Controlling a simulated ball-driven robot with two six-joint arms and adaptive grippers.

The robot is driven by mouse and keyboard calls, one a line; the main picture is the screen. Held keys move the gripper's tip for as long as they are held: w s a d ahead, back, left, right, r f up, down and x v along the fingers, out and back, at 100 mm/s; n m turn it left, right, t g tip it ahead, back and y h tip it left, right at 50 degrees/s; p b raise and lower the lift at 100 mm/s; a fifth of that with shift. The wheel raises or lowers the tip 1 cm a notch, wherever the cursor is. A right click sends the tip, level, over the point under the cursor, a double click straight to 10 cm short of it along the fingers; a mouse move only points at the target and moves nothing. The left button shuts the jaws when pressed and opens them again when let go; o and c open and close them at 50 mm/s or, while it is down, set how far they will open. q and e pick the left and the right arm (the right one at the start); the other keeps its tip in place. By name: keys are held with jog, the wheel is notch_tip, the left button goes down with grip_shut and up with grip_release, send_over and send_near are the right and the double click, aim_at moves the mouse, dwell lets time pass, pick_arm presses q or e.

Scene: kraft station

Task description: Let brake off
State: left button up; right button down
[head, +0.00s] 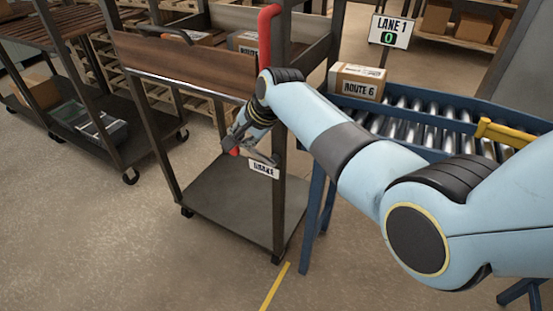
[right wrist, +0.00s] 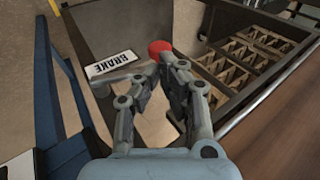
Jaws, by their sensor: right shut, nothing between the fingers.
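The cart (head: 190,65) has a wooden front panel and dark posts. A white BRAKE plate (head: 263,168) is on its near post; it also shows in the right wrist view (right wrist: 110,65). The brake lever is a grey bar (right wrist: 128,74) with a red knob (right wrist: 160,47); the knob shows in the head view too (head: 231,152). My right gripper (head: 240,143) is shut and empty beside the lever. In the right wrist view its fingertips (right wrist: 160,68) are close together just below the knob. I cannot tell whether they touch it. My left gripper is out of view.
A red upright bar (head: 267,45) is on the cart's near post. A blue roller conveyor (head: 420,125) with a ROUTE 6 box (head: 356,81) stands close at the right. Another cart (head: 62,115) is at the left. The floor (head: 110,235) in front is clear.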

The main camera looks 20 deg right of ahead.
jog(key=s+d, duration=0.4)
jog(key=s, duration=0.6)
jog(key=shift+s+d+f, duration=0.15)
jog(key=s+d+f+g, duration=0.2)
jog(key=s+f+g, duration=0.1)
jog(key=s+f, duration=1.1)
jog(key=s+d+f+n+g+h, duration=0.1)
jog(key=s+d+f+n, duration=0.2)
jog(key=s+f, duration=0.4)
jog(key=s+d+f+n+h, duration=0.1)
jog(key=s+d+f+n, duration=0.2)
jog(key=s, duration=1.3)
jog(key=s+d+f+n+g+h, duration=0.1)
jog(key=s+f+n, duration=0.4)
jog(key=s+f, duration=0.5)
jog(key=s+d, duration=0.1)
jog(key=s, duration=0.1)
jog(key=shift+s+d+f+g, duration=0.3)
jog(key=shift+d+f, duration=0.05)
jog(key=shift+d, duration=0.05)
